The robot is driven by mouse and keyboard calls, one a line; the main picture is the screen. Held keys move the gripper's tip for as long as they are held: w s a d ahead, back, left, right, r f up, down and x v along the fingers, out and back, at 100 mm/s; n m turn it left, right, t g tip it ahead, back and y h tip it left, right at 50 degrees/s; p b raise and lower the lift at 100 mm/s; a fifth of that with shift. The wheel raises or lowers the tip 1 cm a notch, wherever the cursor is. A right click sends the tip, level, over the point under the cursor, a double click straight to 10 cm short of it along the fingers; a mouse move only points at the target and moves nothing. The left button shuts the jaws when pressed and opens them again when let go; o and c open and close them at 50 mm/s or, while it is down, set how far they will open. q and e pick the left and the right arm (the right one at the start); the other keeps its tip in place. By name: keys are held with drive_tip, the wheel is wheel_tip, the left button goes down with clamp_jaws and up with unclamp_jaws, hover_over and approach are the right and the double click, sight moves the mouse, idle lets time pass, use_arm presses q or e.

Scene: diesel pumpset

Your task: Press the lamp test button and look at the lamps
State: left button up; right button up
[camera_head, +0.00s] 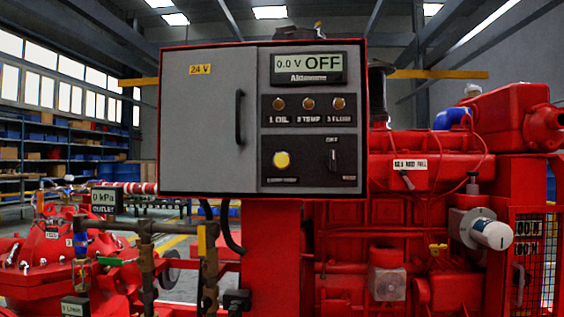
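A red-framed control box (175,120) with a grey front is in the middle of the head view. On its dark right-hand panel are three small lamps, labelled OIL (279,104), TEMP (309,104) and a third (338,103) whose label is hard to read. All three look dull amber-brown and do not look brightly lit. Below them is a round yellow button (282,160) with a label too small to read. To its right is a dark switch (333,158). A display (308,68) above reads 0.0 V OFF. Neither gripper is in view.
The grey door has a black vertical handle (239,117) left of the panel. Red engine parts (440,220) fill the right, with a white cylinder (492,234) sticking out. Pipes and an outlet gauge reading 0 kPa (105,199) stand at lower left. Nothing blocks the panel front.

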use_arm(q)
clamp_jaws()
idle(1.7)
